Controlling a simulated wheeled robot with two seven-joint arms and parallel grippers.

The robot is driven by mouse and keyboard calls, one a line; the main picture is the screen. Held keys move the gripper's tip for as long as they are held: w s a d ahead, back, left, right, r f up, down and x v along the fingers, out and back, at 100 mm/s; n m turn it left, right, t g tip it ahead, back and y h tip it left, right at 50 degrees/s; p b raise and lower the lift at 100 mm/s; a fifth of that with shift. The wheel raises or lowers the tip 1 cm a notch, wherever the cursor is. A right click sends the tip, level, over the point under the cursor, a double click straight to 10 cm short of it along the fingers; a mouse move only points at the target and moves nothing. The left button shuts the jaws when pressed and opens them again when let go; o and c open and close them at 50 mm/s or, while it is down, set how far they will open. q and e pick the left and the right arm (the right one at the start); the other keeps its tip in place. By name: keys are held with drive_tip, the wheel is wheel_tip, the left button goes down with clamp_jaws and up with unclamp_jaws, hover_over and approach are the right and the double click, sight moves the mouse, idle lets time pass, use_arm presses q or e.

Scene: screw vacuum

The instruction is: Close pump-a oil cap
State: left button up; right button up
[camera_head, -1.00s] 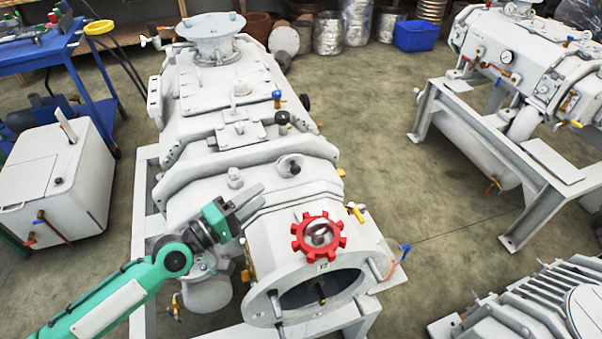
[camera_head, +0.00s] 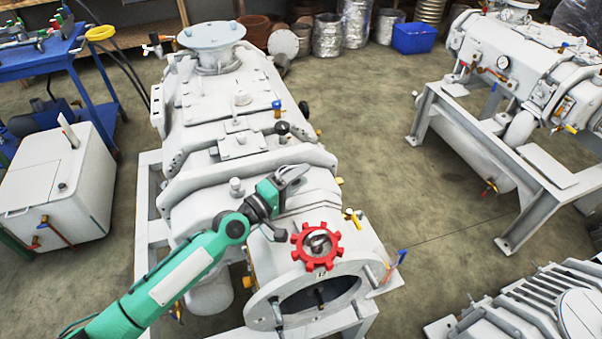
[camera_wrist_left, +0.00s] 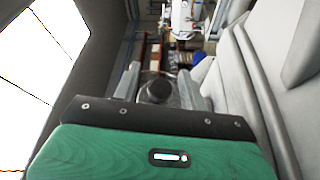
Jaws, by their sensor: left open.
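Pump-a is the large white pump (camera_head: 240,90) in the middle of the head view. A black round cap (camera_head: 282,128) sits upright on its top; I take it as the oil cap, but no label is legible. My left gripper (camera_head: 297,174) is over the pump's top, apart from this cap and nearer to me. It is open, with nothing visible held. In the left wrist view, a dark round knob (camera_wrist_left: 155,90) shows between the two grey fingers, apparently beyond them. The gripper hides part of the pump top. My right gripper is not in view.
A red toothed handwheel (camera_head: 316,246) stands on the pump's near end, just below my gripper in the picture. A small metal fitting (camera_head: 236,187) and a blue-handled valve (camera_head: 277,108) stick up nearby. A second pump (camera_head: 510,65) stands at right, across clear floor.

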use_arm(q)
drive_tip(key=shift+w+d, duration=0.3)
drive_tip(key=shift+d, duration=0.05)
